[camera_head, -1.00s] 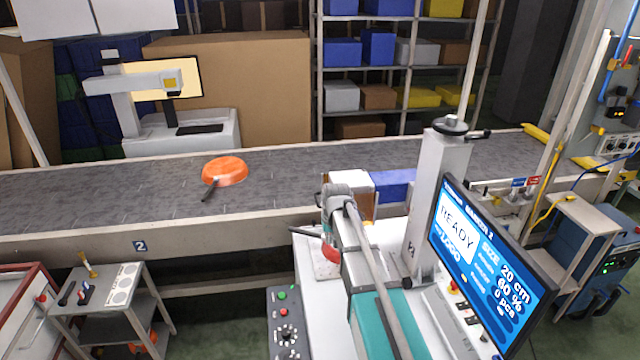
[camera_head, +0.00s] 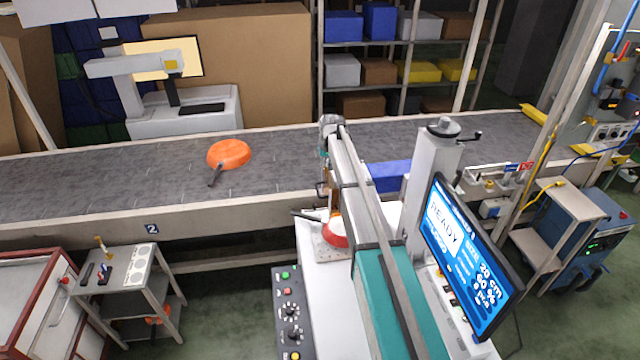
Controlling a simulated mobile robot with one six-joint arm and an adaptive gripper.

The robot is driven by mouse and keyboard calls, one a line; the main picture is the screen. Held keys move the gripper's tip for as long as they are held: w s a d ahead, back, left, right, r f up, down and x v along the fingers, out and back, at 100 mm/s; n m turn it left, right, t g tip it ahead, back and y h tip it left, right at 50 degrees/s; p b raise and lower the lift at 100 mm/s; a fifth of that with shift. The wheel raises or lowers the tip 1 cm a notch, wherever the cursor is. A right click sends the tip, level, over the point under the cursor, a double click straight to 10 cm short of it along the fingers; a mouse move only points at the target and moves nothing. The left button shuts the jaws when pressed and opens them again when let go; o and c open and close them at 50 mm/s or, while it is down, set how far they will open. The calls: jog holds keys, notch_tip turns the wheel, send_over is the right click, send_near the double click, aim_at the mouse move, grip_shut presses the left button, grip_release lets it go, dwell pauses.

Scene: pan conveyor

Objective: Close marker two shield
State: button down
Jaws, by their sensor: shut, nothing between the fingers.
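The marker two station stands at the near side of the belt. Its screen (camera_head: 468,262) shows READY. A red pan (camera_head: 336,236) sits on its white bed, with its dark handle pointing left. An amber-brown panel (camera_head: 334,203), which looks like the shield, shows above the pan. My arm covers much of it, so I cannot tell how far it is lowered. A small dark part (camera_head: 321,188) juts out at its left. My gripper (camera_head: 323,152) is shut and empty, above and behind the panel at the belt's near side. Its fingertips are mostly hidden.
An orange pan (camera_head: 228,154) lies on the grey conveyor (camera_head: 90,180). A white column (camera_head: 432,165) with a crank stands right of my arm. A button box (camera_head: 289,310) is at the front left. A blue block (camera_head: 388,176) lies behind the station.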

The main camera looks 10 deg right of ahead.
jog(key=shift+f, duration=0.15)
jog(key=shift+s+a+b+x, duration=0.1)
jog(key=shift+s+b+x, duration=0.05)
jog(key=shift+b+x, duration=2.1)
jog(key=shift+s+a+b+x, duration=0.1)
jog(key=shift+s+b+x, duration=0.05)
jog(key=shift+b+x, duration=2.15)
jog(key=shift+s+a+b+x, duration=0.15)
jog(key=shift+s+b+x, duration=0.05)
jog(key=shift+b+x, duration=2.05)
jog(key=shift+f, duration=0.1)
notch_tip(320, 180, down, 5)
jog(key=b, duration=0.4)
jog(key=shift+b, duration=0.3)
jog(key=shift+r, duration=0.3)
jog(key=w+p+v, duration=0.1)
jog(key=p+v, duration=1.2)
jog(key=shift+d+r, duration=0.35)
jog(key=shift+r, duration=0.05)
